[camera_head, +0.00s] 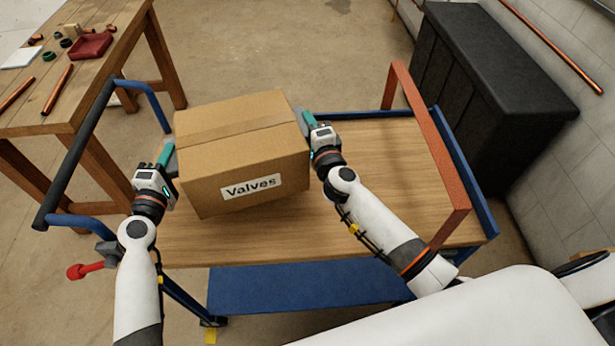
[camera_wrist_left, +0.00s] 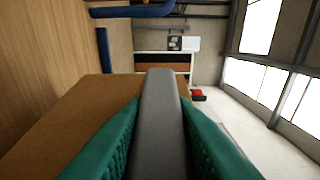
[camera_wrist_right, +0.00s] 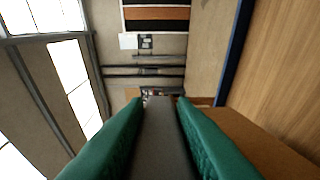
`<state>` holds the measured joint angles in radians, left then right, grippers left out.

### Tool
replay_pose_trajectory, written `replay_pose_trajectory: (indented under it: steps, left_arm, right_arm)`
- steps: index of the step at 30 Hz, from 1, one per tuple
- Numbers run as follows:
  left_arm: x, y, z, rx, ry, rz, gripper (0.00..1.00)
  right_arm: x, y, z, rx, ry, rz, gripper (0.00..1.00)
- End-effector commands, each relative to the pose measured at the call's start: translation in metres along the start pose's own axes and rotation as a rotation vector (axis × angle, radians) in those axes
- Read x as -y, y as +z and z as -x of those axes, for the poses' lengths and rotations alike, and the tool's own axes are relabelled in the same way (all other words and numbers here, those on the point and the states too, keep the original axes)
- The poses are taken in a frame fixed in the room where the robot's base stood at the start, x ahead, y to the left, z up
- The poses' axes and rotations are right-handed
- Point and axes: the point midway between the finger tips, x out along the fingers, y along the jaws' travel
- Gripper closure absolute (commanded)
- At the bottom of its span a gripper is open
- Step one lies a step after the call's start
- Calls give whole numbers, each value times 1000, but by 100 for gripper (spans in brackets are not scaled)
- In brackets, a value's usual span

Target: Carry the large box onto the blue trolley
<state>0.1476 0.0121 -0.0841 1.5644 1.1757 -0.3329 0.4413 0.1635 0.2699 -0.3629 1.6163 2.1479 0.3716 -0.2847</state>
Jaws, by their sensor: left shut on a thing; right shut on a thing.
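The large box (camera_head: 240,150), brown cardboard with a "Valves" label, is over the wooden deck of the blue trolley (camera_head: 390,170), turned at an angle to it. I cannot tell whether its underside touches the deck. My left gripper (camera_head: 168,156) is shut on a grey handle at the box's left side; the handle (camera_wrist_left: 160,125) shows between the green fingers in the left wrist view. My right gripper (camera_head: 304,120) is shut on a matching handle at the right side, and this handle (camera_wrist_right: 162,140) shows in the right wrist view.
The trolley has a dark push bar (camera_head: 75,155) at left and an orange hoop (camera_head: 428,140) at right. A workbench (camera_head: 90,75) with pipes and a red tray (camera_head: 90,46) stands at the left. A black bin (camera_head: 490,90) stands at the right by the wall. The deck right of the box is bare.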

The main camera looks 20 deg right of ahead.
Motion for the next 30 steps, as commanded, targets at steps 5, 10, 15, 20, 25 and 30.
replay_pose_trajectory:
  steps: [5,10,15,20,25,30]
  left_arm:
    - [3,2,0,4,-5,-2,100]
    - [1,2,0,4,-5,-2,100]
    - [-5,2,0,4,-5,-2,100]
    - [-13,2,0,4,-5,-2,100]
    - [-24,2,0,4,-5,-2,100]
    - [-35,2,0,5,-5,-2,100]
  right_arm:
    - [-3,2,-1,4,5,1,100]
    - [-1,2,-1,4,5,1,100]
    - [4,2,-1,4,5,1,100]
    - [13,2,-1,4,5,1,100]
    - [24,2,-1,4,5,1,100]
    - [34,2,-1,4,5,1,100]
